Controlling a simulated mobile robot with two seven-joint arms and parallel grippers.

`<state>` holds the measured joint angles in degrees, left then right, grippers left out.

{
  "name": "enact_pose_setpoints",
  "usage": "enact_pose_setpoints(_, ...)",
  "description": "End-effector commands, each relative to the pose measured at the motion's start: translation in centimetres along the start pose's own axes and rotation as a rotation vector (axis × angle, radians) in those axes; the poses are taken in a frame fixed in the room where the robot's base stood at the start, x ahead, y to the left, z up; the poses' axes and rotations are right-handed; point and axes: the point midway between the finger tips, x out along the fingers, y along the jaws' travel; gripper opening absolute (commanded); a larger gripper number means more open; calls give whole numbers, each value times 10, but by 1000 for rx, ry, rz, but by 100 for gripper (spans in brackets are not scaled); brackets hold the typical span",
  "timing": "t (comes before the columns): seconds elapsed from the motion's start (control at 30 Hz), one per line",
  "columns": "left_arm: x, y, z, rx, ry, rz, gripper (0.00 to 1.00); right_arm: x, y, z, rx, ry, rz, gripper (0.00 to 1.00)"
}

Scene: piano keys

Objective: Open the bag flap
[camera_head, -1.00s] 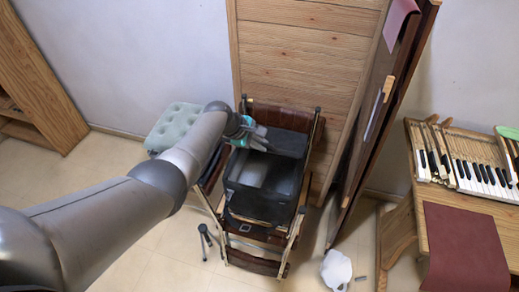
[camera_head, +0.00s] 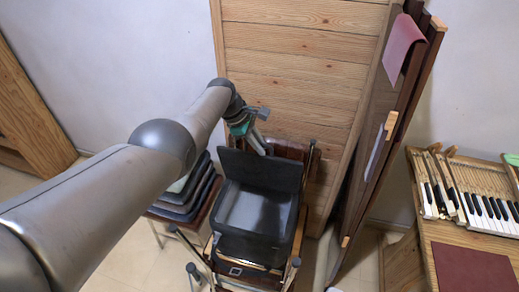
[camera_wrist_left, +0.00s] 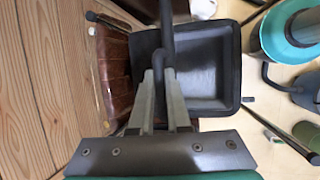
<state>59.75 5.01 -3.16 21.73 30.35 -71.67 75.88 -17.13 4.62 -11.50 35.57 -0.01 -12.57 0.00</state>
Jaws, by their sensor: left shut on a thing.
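The black bag (camera_head: 232,243) sits on a brown leather chair (camera_head: 288,149), and its open top shows a dark grey inside. Its flap (camera_head: 262,170) stands up nearly upright along the back side of the opening. My left gripper (camera_head: 264,149) is shut on the flap's upper edge. In the left wrist view the gripper fingers (camera_wrist_left: 160,80) pinch the flap (camera_wrist_left: 167,30), which shows almost edge-on, with the open bag (camera_wrist_left: 205,62) beside it. The fingers hide part of the flap's edge. My right gripper is out of view.
A wooden panel (camera_head: 300,55) stands close behind the chair, and dark upright boards (camera_head: 390,110) lean at its right. Stacked cushions (camera_head: 190,195) lie left of the bag. A table with piano keys (camera_head: 480,205) stands at the right.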

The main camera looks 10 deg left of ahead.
Motion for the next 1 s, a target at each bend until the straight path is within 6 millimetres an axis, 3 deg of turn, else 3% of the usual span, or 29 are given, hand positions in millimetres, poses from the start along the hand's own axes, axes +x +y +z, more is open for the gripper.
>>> enact_pose_setpoints(0.37,-1,2,0,1,0,4,0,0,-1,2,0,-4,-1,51)
enact_pose_setpoints(0.4,-1,2,0,1,0,4,19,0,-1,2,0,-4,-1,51)
enact_pose_setpoints(0.63,-1,1,0,1,0,3,45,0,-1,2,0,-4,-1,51)
enact_pose_setpoints(1.0,-6,1,0,0,0,2,45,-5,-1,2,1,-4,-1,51)
